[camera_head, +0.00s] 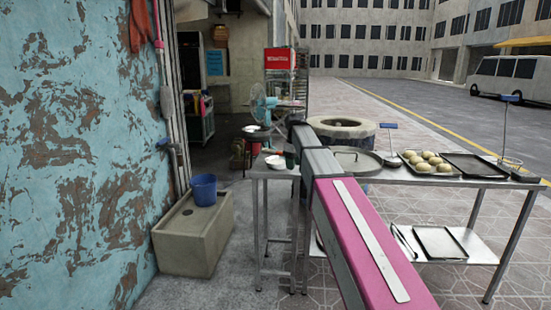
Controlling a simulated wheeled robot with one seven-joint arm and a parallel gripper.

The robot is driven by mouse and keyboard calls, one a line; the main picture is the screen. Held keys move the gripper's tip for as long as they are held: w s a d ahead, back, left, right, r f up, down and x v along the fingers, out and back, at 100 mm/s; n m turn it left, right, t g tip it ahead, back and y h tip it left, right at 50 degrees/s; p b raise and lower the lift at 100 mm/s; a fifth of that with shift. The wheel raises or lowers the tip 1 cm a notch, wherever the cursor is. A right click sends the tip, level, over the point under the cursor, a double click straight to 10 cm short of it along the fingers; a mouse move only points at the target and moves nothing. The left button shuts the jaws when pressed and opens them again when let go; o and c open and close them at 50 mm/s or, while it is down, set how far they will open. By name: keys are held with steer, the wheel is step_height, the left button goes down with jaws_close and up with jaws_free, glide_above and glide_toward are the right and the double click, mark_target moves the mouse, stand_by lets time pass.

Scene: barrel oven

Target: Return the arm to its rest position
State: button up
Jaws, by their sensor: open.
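My arm (357,232) reaches forward from the bottom edge, with a long pink and white link followed by grey sections. Its far end is a dark part (297,123) near the round barrel oven (341,128). I cannot make out my gripper or its fingers in this view. The arm hides part of the small metal table and the near edge of the long table.
A metal table (478,182) at right carries a tray of round buns (427,161) and a dark tray (478,166). A small side table (274,169) stands left of my arm. A blue bucket (204,190) sits on a concrete trough (195,237) by the peeling wall.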

steer(key=s+d+f+m, duration=0.3)
steer(key=s+f, duration=0.6)
steer(key=f, duration=0.1)
steer(key=s+d+f+m, duration=0.3)
steer(key=s+d+f, duration=0.1)
steer(key=s+f, duration=0.6)
steer(key=s+d+f+m, duration=0.4)
steer(key=s+f, duration=0.5)
steer(key=f, duration=0.3)
steer(key=shift+s, duration=0.15)
